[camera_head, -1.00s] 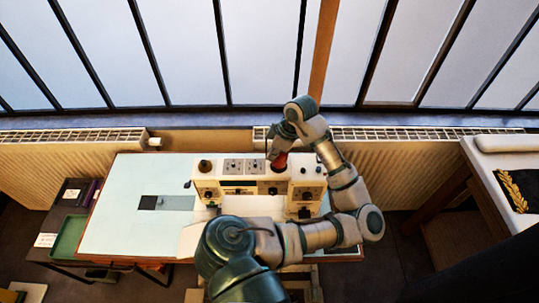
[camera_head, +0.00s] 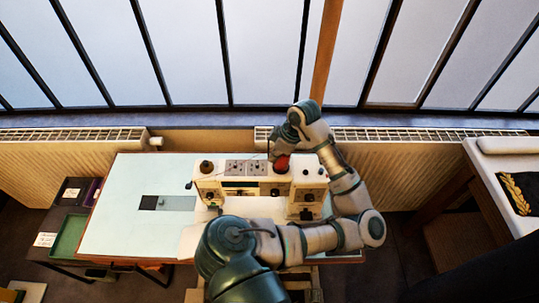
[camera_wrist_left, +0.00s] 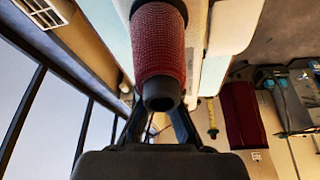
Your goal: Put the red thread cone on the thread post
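The red thread cone (camera_head: 282,163) is above the top of the cream sewing machine (camera_head: 240,185), toward its right side. In the left wrist view the cone (camera_wrist_left: 160,45) is large, with its dark hollow end facing the camera. My left gripper (camera_head: 274,151) comes down at the cone from behind. Its fingers reach either side of the cone and look closed on it; their tips are hidden behind it. The thread post under the cone is hidden, so I cannot tell whether the cone is around it. My right gripper is not in view.
A dark spool (camera_head: 206,166) and a white spool (camera_head: 308,171) stand on the machine. The pale blue table (camera_head: 135,205) is mostly clear at left. A radiator (camera_head: 75,160) and windows are behind. A green tray (camera_head: 69,236) is at left, a white side table (camera_head: 510,165) at right.

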